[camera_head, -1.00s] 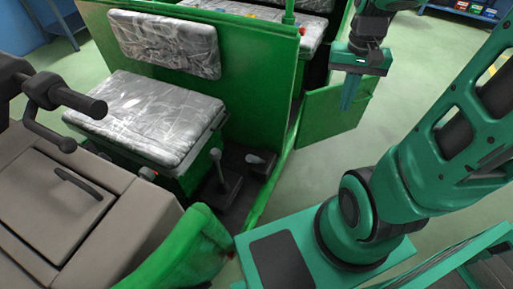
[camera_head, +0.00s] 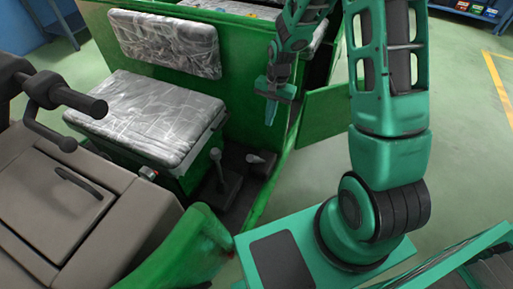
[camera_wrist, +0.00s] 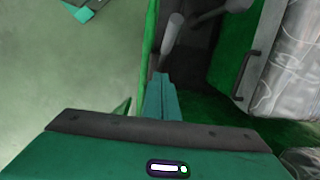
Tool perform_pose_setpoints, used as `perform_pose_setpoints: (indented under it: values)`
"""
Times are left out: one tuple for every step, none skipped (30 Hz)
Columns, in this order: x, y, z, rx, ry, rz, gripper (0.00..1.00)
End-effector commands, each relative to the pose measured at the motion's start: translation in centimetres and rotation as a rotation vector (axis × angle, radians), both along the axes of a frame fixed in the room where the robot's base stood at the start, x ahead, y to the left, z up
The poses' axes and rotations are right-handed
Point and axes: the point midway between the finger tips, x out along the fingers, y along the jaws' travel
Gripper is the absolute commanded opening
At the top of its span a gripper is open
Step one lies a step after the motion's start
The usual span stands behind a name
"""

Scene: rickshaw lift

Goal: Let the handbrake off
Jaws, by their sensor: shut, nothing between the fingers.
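Two floor levers stand beside the driver's seat. One is an upright lever (camera_head: 217,168) with a rounded top; the other is a low lever with a thick grey grip (camera_head: 258,159), nearer the green side edge. I cannot tell for sure which is the handbrake. In the wrist view the thick grip (camera_wrist: 172,30) shows just beyond my fingertips, and a second lever (camera_wrist: 225,8) is to its right, partly cut off. My gripper (camera_head: 271,118) points down above and behind the levers in the head view. It is shut and empty, and touches neither lever.
The plastic-covered seat (camera_head: 150,115) is left of the levers. A green panel (camera_head: 245,95) rises behind them, and a green side panel (camera_head: 325,105) stands at the right. The handlebar (camera_head: 75,100) is at far left. Open floor (camera_head: 460,130) lies at right.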

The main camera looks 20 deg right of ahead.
Motion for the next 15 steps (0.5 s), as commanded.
perform_pose_setpoints:
  values:
    - [0.21,0.40,-0.58,0.007,0.002,-0.005,0.00]
    - [0.31,0.57,-0.77,0.009,0.002,-0.007,0.00]
    - [0.38,0.73,-0.97,0.011,0.003,-0.009,0.00]
    - [0.42,0.82,-1.09,0.013,0.003,-0.010,0.00]
    - [0.44,0.86,-1.16,0.014,0.003,-0.011,0.00]
    - [0.45,0.90,-1.21,0.014,0.004,-0.012,0.00]
    - [0.46,0.91,-1.22,0.014,0.004,-0.012,0.00]
    - [0.47,0.90,-1.21,0.014,0.004,-0.012,0.00]
    - [0.46,0.89,-1.19,0.014,0.004,-0.012,0.00]
    - [0.46,0.88,-1.18,0.014,0.003,-0.012,0.00]
    - [0.46,0.88,-1.18,0.014,0.003,-0.012,0.00]
    - [0.46,0.87,-1.17,0.014,0.003,-0.012,0.00]
    - [0.46,0.86,-1.17,0.014,0.003,-0.012,0.00]
    - [0.46,0.86,-1.18,0.014,0.003,-0.012,0.00]
    - [0.45,0.86,-1.23,0.014,0.003,-0.012,0.00]
